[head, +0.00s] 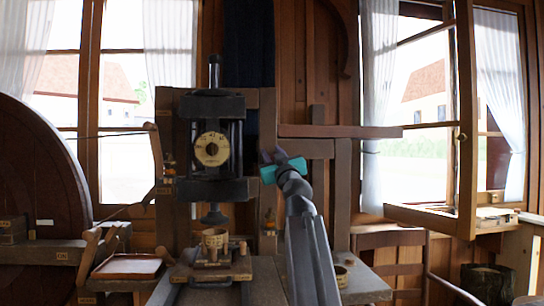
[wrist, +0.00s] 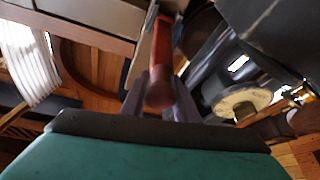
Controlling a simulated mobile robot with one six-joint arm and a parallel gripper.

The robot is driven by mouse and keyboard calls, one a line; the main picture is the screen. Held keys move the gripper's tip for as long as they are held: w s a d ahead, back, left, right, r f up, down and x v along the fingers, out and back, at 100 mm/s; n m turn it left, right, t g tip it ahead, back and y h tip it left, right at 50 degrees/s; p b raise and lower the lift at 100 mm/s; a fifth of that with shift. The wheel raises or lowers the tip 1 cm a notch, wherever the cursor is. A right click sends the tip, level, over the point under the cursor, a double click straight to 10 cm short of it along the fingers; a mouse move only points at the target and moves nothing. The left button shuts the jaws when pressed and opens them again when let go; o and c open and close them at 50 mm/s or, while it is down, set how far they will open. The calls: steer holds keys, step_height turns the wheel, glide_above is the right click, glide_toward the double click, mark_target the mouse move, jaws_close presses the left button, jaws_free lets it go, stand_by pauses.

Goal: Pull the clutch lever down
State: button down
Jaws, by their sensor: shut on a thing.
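My gripper (head: 268,156) is just right of the dark press head, in front of the wooden post. In the wrist view my gripper (wrist: 160,98) has one dark finger on each side of a reddish-brown rounded handle, which I take to be the clutch lever (wrist: 163,45). The fingers are shut on it near its rounded end. The rest of the lever runs away from the fingers toward the top of the wrist view. In the head view the held handle is hidden behind or too small beside my gripper, so its angle cannot be told there.
The dark press head (head: 213,135) with a round pale dial (head: 212,149) stands close to the left of my gripper. A wooden shelf (head: 340,131) juts out to the right. A chair (head: 390,238) stands lower right.

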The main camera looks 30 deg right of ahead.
steer(key=shift+s, duration=0.1)
steer(key=c, duration=1.6)
jaws_free()
steer(key=shift+s, duration=0.1)
steer(key=shift+o, duration=1.1)
steer(key=shift+s+a+r, duration=0.1)
steer(key=shift+s+r, duration=0.05)
steer(key=v, duration=1.3)
steer(key=shift+s+f, duration=0.2)
steer(key=shift+f, duration=0.05)
steer(key=shift+s, duration=0.1)
